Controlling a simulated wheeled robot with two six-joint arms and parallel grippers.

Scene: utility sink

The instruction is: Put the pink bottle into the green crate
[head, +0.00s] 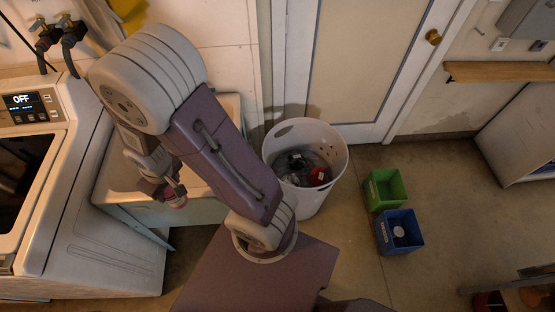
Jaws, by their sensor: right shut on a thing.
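My right gripper (163,186) points down over the white utility sink (190,212) at the left. It is shut on a small pinkish thing, which looks like the pink bottle (172,192); the fingers hide much of it. The green crate (386,205) stands on the floor right of the white basket, far to the right of the gripper. The part of its inside that shows looks empty. My left gripper is out of view.
A tall white basket (312,198) with dark and red items stands between the sink and the green crate. A blue crate (401,246) with a pale round thing inside adjoins the green one. A washing machine (110,255) is at the left.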

